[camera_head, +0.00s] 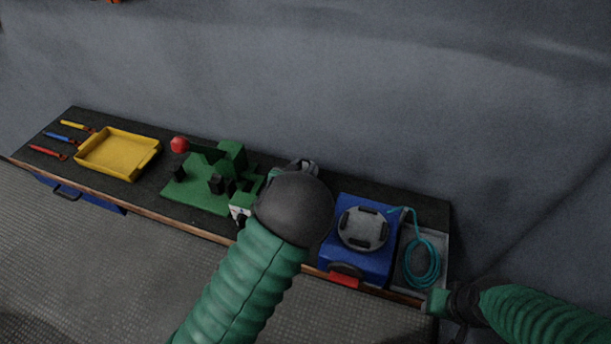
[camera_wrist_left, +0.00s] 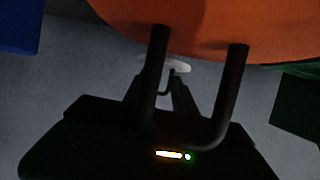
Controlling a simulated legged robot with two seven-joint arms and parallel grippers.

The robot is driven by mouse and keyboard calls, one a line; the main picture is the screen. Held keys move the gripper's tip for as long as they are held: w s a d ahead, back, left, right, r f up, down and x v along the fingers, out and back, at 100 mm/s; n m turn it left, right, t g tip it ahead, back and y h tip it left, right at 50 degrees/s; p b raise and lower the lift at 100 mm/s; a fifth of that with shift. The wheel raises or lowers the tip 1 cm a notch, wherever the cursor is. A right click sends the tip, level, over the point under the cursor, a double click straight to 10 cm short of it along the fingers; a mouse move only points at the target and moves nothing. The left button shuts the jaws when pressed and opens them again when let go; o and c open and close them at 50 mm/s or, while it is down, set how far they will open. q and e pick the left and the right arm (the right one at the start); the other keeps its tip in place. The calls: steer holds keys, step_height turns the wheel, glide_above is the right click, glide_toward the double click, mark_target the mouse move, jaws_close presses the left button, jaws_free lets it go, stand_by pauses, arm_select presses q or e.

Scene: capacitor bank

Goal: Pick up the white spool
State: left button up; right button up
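My left arm reaches over the middle of the bench, and its dark round wrist hides most of the left gripper in the head view. A small grey-white piece (camera_head: 302,167) shows just behind that wrist; I cannot tell whether it is gripper or spool. In the left wrist view my left gripper (camera_wrist_left: 167,88) is dark and dim, and a pale disc (camera_wrist_left: 178,65), possibly the white spool, lies at its tips. I cannot tell whether the fingers touch it. My right gripper (camera_head: 438,302) is at the bench's front right, its fingers unclear.
The bench carries a yellow tray (camera_head: 118,150), several screwdrivers, a green board (camera_head: 190,191) with a red ball-topped lever (camera_head: 180,144), a blue box (camera_head: 348,258) with a grey round lid, and a teal cable (camera_head: 431,262). A large orange surface (camera_wrist_left: 205,25) fills the wrist view's top.

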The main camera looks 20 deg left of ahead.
arm_select(q)
jaws_close()
step_height(320, 180, up, 10)
stand_by(0.6)
